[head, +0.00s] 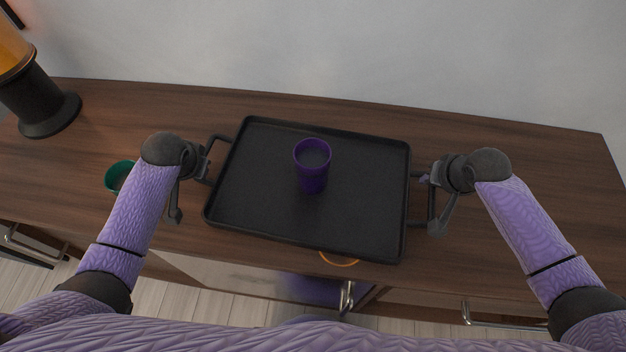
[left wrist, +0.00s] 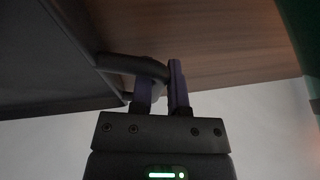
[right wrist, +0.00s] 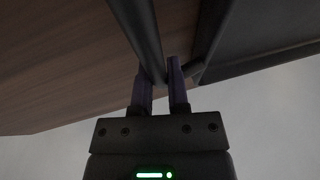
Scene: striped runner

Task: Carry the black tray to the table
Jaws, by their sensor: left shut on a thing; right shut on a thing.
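The black tray (head: 360,175) is over the wooden sideboard in the head view, slightly turned, with a handle on each short side. A purple cup (head: 313,165) stands upright on it, near the middle. My left gripper (head: 205,165) is shut on the tray's left handle; the left wrist view shows the handle (left wrist: 130,66) between the fingers. My right gripper (head: 430,180) is shut on the right handle; the right wrist view shows that handle (right wrist: 145,40) at the fingers. I cannot tell for sure whether the tray touches the sideboard top. No separate table is in view.
The wooden sideboard (head: 510,255) stands against a pale wall. A green cup (head: 119,175) is beside my left forearm. A lamp with a black base (head: 40,100) stands at the far left. An orange ring-shaped edge (head: 338,260) shows under the tray's front edge.

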